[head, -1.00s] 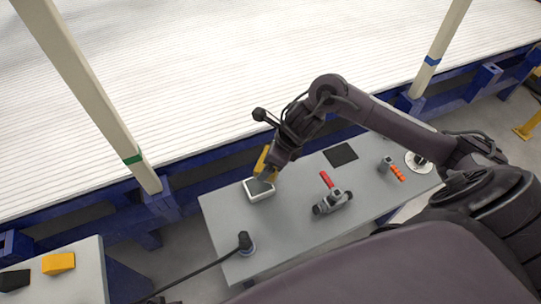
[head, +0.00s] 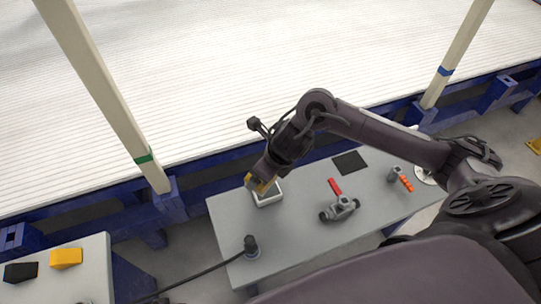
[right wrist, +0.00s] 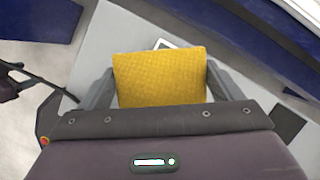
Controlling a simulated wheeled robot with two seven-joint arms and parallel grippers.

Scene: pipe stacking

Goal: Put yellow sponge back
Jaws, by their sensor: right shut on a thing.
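The yellow sponge (right wrist: 160,78) fills the middle of the right wrist view, between the two grey fingers of my right gripper (right wrist: 158,90). In the head view, my right gripper (head: 262,185) is shut on the sponge at the left part of the grey table. A small white-rimmed tray (head: 268,201) sits just below and beside it. A corner of the tray shows behind the sponge in the right wrist view (right wrist: 167,43). The gripper hides part of the tray, and I cannot tell how high the sponge is above it. My left gripper is not in view.
The grey table (head: 295,228) also holds a black mat (head: 349,162), a red-handled tool (head: 335,187), a grey fitting (head: 339,208), and an orange-ended item (head: 406,183). A dark cylinder with a cable (head: 250,247) stands at front left. A side table has a yellow block (head: 66,258) and a black block (head: 20,273).

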